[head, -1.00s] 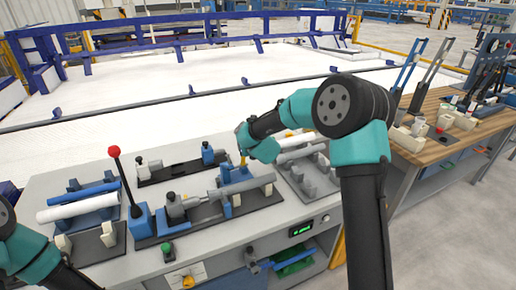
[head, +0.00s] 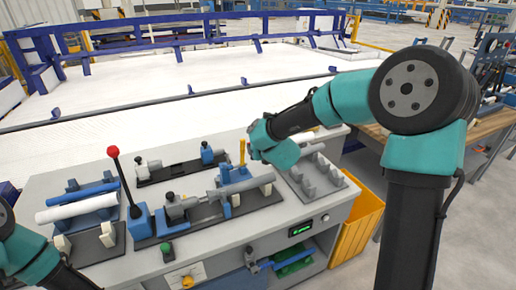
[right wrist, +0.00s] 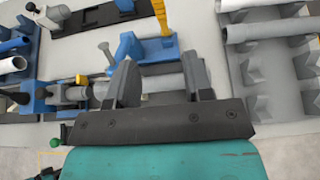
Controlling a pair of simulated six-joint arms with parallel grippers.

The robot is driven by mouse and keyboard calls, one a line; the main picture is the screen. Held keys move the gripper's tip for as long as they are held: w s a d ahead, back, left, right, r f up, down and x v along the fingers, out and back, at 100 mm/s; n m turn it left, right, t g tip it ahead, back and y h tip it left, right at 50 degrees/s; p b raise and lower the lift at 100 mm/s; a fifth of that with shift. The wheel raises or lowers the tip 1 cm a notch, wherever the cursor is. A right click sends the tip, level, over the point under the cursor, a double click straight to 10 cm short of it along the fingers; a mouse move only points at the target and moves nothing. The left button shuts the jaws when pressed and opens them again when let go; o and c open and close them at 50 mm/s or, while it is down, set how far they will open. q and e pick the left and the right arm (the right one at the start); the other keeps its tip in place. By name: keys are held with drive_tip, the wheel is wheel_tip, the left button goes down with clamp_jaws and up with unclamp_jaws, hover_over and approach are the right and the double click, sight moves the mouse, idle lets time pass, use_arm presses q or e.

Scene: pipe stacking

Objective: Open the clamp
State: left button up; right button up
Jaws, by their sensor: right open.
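The clamp (head: 232,173) is a blue block with a yellow handle (head: 242,152) that stands upright in the head view. A grey pipe (head: 247,185) lies on the fixture beside it. In the right wrist view, the clamp's blue body (right wrist: 130,47) and yellow handle (right wrist: 162,16) are beyond my fingertips. My right gripper (right wrist: 161,72) is open, with a grey pipe seen behind its fingers and nothing held. In the head view, my right wrist is just right of the handle; its fingers are hidden. Only part of my left arm shows at lower left; its gripper is out of frame.
A red-knobbed lever (head: 115,160) stands left of the fixture. Blue and white pipes (head: 75,208) lie on a rack at the left. A grey rack (head: 318,178) holds a pipe at the right. A yellow bin (head: 357,225) is beside the bench.

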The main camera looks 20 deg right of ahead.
drive_tip(key=shift+c, duration=0.2)
drive_tip(key=shift+c, duration=0.8)
drive_tip(key=shift+d+f+n, duration=0.15)
drive_tip(key=shift+f+n, duration=0.1)
drive_tip(key=shift+n, duration=0.05)
drive_tip(key=shift+c, duration=0.7)
drive_tip(key=f+n, duration=0.1)
drive_tip(key=n, duration=0.1)
drive_tip(key=d+f+n+h, duration=0.1)
drive_tip(key=f+n, duration=0.1)
drive_tip(key=shift+s+d+n+t, duration=0.2)
drive_tip(key=shift+n+t, duration=0.1)
drive_tip(key=shift+n, duration=0.1)
drive_tip(key=c, duration=0.4)
drive_tip(key=f+n, duration=0.1)
drive_tip(key=n, duration=0.1)
drive_tip(key=f+n+t, duration=0.1)
drive_tip(key=n, duration=0.4)
drive_tip(key=shift+s+a+f+n+t, duration=0.15)
drive_tip(key=shift+s+f+n+t, duration=0.15)
drive_tip(key=shift+s+f, duration=0.1)
clamp_jaws()
drive_tip(key=n, duration=0.3)
drive_tip(key=a+f+n+t+y, duration=0.1)
drive_tip(key=n, duration=0.1)
drive_tip(key=shift+s+a, duration=0.1)
drive_tip(key=shift+s, duration=0.3)
